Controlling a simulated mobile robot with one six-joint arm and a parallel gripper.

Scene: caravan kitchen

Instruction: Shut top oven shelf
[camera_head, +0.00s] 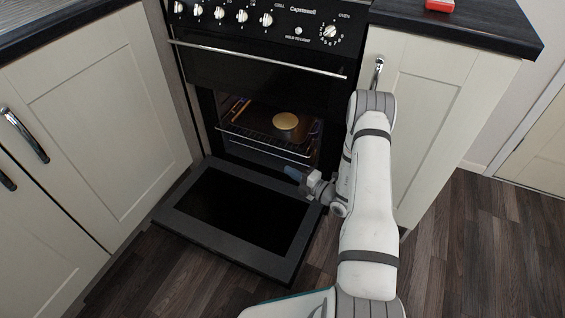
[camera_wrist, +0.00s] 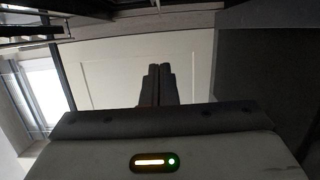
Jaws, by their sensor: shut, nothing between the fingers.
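The oven's lower door (camera_head: 175,222) hangs open, lying nearly flat above the floor. Inside the lit cavity, a wire shelf (camera_head: 262,146) runs across the opening and bears a dark tray or pan with a round tan item (camera_head: 286,121). How far this shelf is slid out I cannot tell. My gripper (camera_head: 292,173) is shut and empty, above the right inner part of the open door and just in front of and below the shelf. In the wrist view its fingers (camera_wrist: 157,84) are together, pointing toward a pale panel (camera_wrist: 115,75).
The upper oven door with its handle bar (camera_head: 260,60) is closed above the cavity. Cream cabinets (camera_head: 95,120) stand left, and another cabinet (camera_head: 435,100) with a handle stands right, behind my arm. A red item (camera_head: 440,5) lies on the worktop. Floor (camera_head: 480,250) at the right is clear.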

